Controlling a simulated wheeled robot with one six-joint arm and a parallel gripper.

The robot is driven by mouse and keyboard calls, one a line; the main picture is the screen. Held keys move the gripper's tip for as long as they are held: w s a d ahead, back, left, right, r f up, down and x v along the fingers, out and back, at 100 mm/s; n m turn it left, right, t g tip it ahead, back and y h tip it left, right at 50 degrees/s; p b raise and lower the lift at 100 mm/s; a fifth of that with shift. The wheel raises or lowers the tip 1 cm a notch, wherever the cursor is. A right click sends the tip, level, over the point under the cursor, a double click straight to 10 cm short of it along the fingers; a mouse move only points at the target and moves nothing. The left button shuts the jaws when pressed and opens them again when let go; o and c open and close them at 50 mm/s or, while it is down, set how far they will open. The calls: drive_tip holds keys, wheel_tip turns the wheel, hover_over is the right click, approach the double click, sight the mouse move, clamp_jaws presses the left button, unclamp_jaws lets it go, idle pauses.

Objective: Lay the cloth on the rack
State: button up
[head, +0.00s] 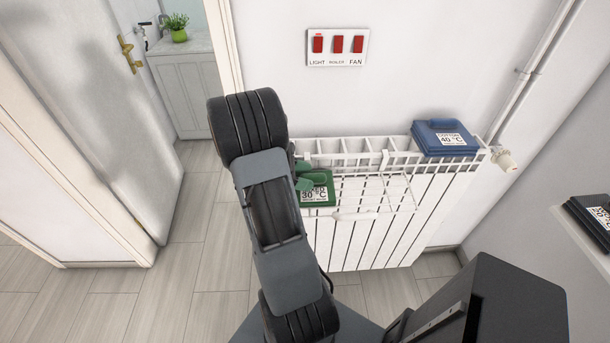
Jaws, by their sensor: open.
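A folded green cloth (318,198) with a white 30 °C label is at the left end of the white wire rack (392,210). The rack hangs on the front of the white radiator. The cloth looks flat and appears to lie on the rack bars, but its left part is hidden behind my arm. My gripper (303,175) is mostly hidden by my arm.
A folded blue cloth (444,138) labelled 40 °C lies on the right end of the radiator (345,245). A dark labelled item (590,222) lies on a shelf at right. A switch panel (337,46) is above. An open door (95,110) stands left. Floor between is clear.

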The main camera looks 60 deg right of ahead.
drive_tip(key=shift+w, duration=0.1)
drive_tip(key=b+v, duration=0.1)
drive_tip(key=v, duration=1)
drive_tip(key=s+a+r+m+t+y, duration=0.1)
drive_tip(key=a+r+m+t+y, duration=0.1)
drive_tip(key=a+t, duration=0.5)
drive_tip(key=s+a+r+m+t+y, duration=0.2)
drive_tip(key=a+m+t+y, duration=0.3)
drive_tip(key=a, duration=1.4)
drive_tip(key=shift+s+a+t+y, duration=0.15)
drive_tip(key=shift+a+t+y, duration=0.2)
drive_tip(key=shift+t, duration=1.15)
drive_tip(key=shift+r, duration=0.1)
